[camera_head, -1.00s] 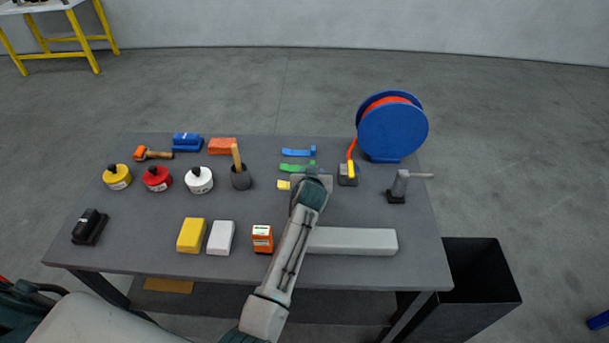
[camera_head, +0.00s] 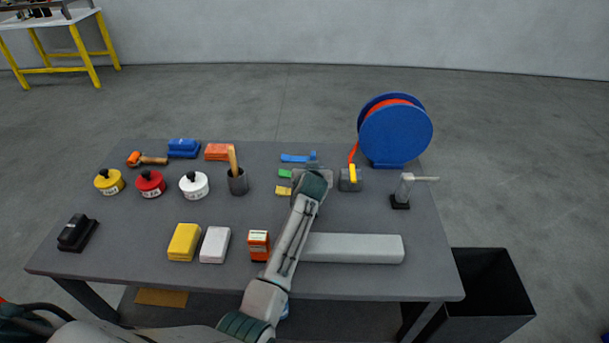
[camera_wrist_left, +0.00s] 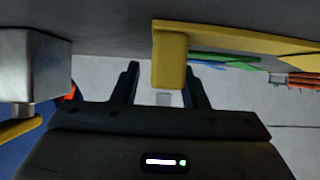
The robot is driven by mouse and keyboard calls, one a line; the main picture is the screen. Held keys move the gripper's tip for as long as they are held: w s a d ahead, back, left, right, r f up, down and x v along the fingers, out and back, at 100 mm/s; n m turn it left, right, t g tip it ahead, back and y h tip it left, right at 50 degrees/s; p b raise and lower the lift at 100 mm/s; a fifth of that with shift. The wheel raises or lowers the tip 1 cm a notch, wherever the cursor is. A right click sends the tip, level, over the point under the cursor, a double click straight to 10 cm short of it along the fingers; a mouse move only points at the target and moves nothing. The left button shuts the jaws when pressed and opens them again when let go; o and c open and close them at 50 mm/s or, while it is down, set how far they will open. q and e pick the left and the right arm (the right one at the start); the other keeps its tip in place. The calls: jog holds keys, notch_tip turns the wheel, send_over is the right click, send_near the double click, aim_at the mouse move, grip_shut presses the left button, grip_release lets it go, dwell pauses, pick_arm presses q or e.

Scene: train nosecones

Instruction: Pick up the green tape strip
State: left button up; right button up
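The green tape strip (camera_head: 284,173) lies on the table between a blue strip (camera_head: 297,157) behind it and a yellow strip (camera_head: 283,191) in front. Its right part is hidden behind my left gripper (camera_head: 313,167). In the left wrist view, the green strip (camera_wrist_left: 215,58) shows partly behind the yellow strip (camera_wrist_left: 170,62), at the right finger's side. My left gripper (camera_wrist_left: 163,85) is open, its two fingers apart. The yellow strip's raised end appears between the fingers in that view; I cannot tell its depth. My right gripper is not in view.
A dark cup (camera_head: 237,182) holds a wooden handle to the left. A long grey block (camera_head: 353,248) lies in front.

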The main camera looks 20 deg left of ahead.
pick_arm(q)
grip_shut()
